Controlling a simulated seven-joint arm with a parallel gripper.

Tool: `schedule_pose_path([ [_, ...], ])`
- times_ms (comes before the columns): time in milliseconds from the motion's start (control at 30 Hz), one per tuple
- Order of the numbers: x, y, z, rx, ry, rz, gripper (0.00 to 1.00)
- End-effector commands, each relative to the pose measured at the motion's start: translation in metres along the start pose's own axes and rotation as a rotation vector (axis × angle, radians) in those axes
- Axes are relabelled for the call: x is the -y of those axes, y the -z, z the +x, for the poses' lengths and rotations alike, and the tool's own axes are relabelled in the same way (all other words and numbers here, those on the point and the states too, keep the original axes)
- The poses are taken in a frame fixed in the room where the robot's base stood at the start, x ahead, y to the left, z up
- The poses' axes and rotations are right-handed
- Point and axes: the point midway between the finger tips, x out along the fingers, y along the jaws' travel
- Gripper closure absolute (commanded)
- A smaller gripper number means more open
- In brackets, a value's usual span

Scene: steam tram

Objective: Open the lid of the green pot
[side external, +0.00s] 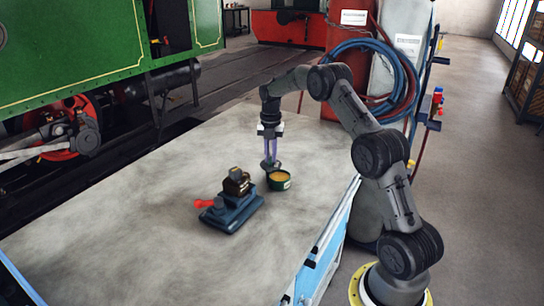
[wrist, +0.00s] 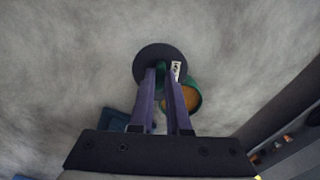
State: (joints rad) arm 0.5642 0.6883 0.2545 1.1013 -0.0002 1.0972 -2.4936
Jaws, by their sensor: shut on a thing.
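The green pot (side external: 279,182) stands on the table, uncovered, with orange-brown contents showing. In the wrist view part of the pot (wrist: 193,101) shows behind the right finger. A dark round lid (wrist: 160,55) with a green knob is between my gripper's fingertips (wrist: 162,72). In the side view the lid (side external: 270,165) is held over the left rim of the pot, to one side of its opening. My gripper (side external: 269,158) points down and is shut on the lid's knob. Whether the lid touches the rim I cannot tell.
A blue machine vise (side external: 232,212) with a red handle and a dark block on it stands left of the pot. The grey table top (side external: 120,220) is otherwise bare. Gas cylinders with hoses (side external: 385,85) stand behind the table, and a green tram (side external: 80,45) is at the left.

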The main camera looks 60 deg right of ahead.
Motion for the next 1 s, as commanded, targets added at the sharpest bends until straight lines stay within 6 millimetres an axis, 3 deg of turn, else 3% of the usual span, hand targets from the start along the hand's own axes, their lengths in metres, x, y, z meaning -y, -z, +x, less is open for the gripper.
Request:
schedule_pose_path([
  [467,-0.0012,-0.0004,-0.0019,0.003,-0.002,-0.014,1.0],
  [500,-0.0012,-0.0004,-0.0019,0.003,-0.003,-0.013,0.82],
  [667,-0.001,-0.0002,-0.0012,0.002,-0.002,-0.013,0.55],
  [1000,-0.0007,-0.0001,-0.0028,0.001,-0.001,-0.013,0.55],
])
